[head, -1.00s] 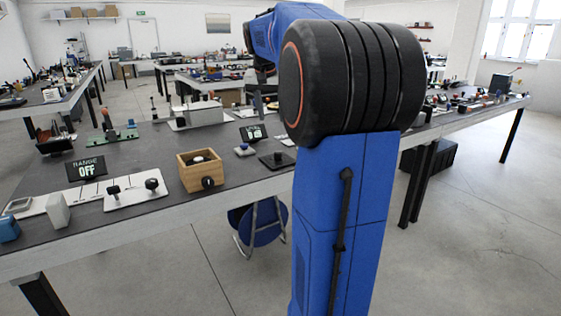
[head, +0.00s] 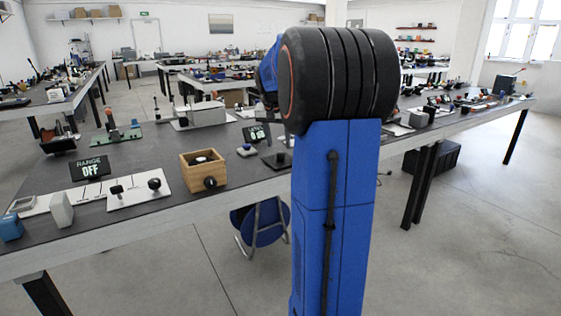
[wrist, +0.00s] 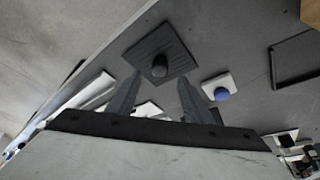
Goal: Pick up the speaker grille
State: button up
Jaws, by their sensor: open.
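A dark, ribbed square plate with a round black knob, which looks like the speaker grille (wrist: 176,44), lies flat on the grey table in the wrist view. It also shows in the head view (head: 270,161), partly hidden at its right by my arm. My gripper (wrist: 159,79) is open in the wrist view. Its two grey fingers are apart, with the fingertips just below the plate and to either side of the knob in the picture. Nothing is between them. I cannot tell the height above the table.
A small white block with a blue knob (wrist: 219,88) sits right of the plate. A dark display (wrist: 296,65) is farther right. White pieces lie beyond the fingers at lower left. A wooden box (head: 203,172) stands left of the plate, near the table's front edge.

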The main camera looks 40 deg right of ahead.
aim_at(280, 152)
jog(key=x, duration=0.5)
jog(key=shift+c, duration=0.3)
grip_shut()
jog(key=shift+r, duration=0.15)
